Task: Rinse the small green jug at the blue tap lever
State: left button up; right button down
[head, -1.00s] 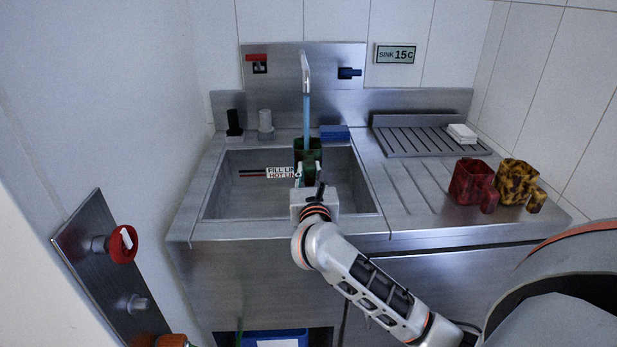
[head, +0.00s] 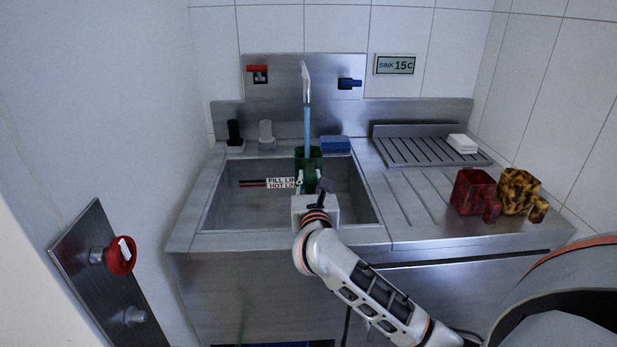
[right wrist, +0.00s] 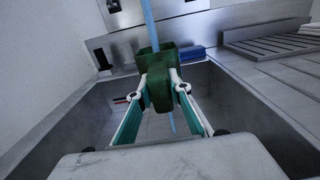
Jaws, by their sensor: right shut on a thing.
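The small green jug (head: 309,160) is under the spout in the sink, in the blue stream of water (head: 307,122). My right gripper (head: 309,186) is shut on it from the near side; the right wrist view shows the jug (right wrist: 155,62) upright between the fingers (right wrist: 160,92). In that view, the stream reaches the jug and some blue shows below it. The blue tap lever (head: 350,83) is on the steel back panel, right of the spout (head: 306,80). The red tap lever (head: 257,69) is on its left. My left gripper is not in view.
A red jug (head: 470,190) and a mottled yellow-brown jug (head: 518,190) stand on the right drainboard. A ribbed rack (head: 420,150) holds a white block (head: 462,143). A blue block (head: 335,144) lies behind the sink basin (head: 222,212). A red valve wheel (head: 120,256) juts from the left wall.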

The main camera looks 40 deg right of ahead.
jog(key=shift+d, duration=0.1)
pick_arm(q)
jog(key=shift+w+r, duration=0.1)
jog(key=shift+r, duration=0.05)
pick_arm(e)
jog(key=shift+s+d, duration=0.3)
jog(key=shift+d, duration=0.05)
jog(key=shift+a, duration=0.1)
jog(key=shift+w+a, duration=0.35)
jog(key=shift+a, duration=0.1)
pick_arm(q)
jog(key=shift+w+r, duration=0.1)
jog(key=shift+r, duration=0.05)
pick_arm(e)
jog(key=shift+p+v, duration=0.45)
jog(key=shift+v, duration=0.8)
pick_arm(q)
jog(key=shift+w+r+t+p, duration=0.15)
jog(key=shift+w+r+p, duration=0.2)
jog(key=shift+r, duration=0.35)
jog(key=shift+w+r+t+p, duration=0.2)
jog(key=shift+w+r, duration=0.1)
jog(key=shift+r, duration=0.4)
pick_arm(e)
jog(key=shift+v, duration=2.75)
